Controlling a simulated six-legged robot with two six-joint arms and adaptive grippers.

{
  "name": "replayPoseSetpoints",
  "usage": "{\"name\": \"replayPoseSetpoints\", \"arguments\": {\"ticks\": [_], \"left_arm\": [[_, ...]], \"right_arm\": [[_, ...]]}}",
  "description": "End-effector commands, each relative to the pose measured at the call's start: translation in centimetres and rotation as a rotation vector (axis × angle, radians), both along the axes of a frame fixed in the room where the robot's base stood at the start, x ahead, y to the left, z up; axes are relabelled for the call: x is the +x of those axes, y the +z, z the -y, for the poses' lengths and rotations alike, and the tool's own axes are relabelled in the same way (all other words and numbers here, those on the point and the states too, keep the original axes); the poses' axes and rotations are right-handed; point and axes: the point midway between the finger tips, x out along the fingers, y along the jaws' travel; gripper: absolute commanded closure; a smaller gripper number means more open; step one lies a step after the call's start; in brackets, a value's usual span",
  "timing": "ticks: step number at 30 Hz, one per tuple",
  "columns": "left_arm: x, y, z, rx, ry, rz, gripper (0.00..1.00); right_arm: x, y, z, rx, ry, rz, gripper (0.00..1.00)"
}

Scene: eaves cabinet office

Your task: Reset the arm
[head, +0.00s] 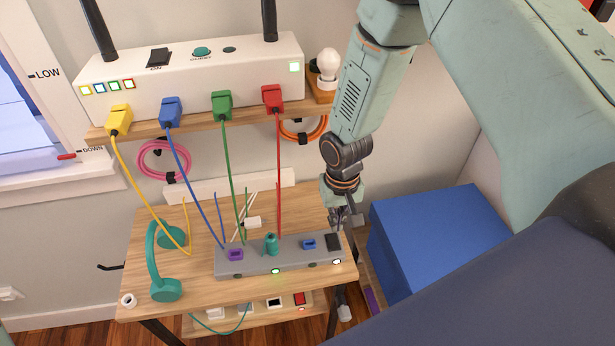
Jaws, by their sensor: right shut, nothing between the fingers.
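My right arm comes in from the upper right and hangs down over the small wooden table. My right gripper (345,222) is at its lower end, shut and empty. It is beside the right end of a grey strip box (258,262), close to a black switch on it; I cannot tell whether they touch. The strip box carries a purple plug (235,254), a green knob (270,244) and a blue plug (309,244), with lit lights along its front. My left gripper is not in view.
A white router (190,80) with yellow, blue, green and red cables sits on the upper shelf. A white bulb (328,65) stands right of it. Green headphones (160,262) lie on the table's left. A blue box (425,240) stands right of the table.

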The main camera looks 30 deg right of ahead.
Motion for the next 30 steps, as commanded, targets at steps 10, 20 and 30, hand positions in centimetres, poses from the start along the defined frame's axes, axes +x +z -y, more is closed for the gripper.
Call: {"name": "replayPoseSetpoints", "arguments": {"ticks": [10,20,30], "left_arm": [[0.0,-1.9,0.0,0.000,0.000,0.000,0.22],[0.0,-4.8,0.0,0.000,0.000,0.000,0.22],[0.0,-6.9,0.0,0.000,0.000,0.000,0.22]], "right_arm": [[0.0,-2.0,0.0,0.000,0.000,0.000,1.00],[0.0,-4.8,0.0,0.000,0.000,0.000,1.00],[0.0,-7.0,0.0,0.000,0.000,0.000,1.00]]}}
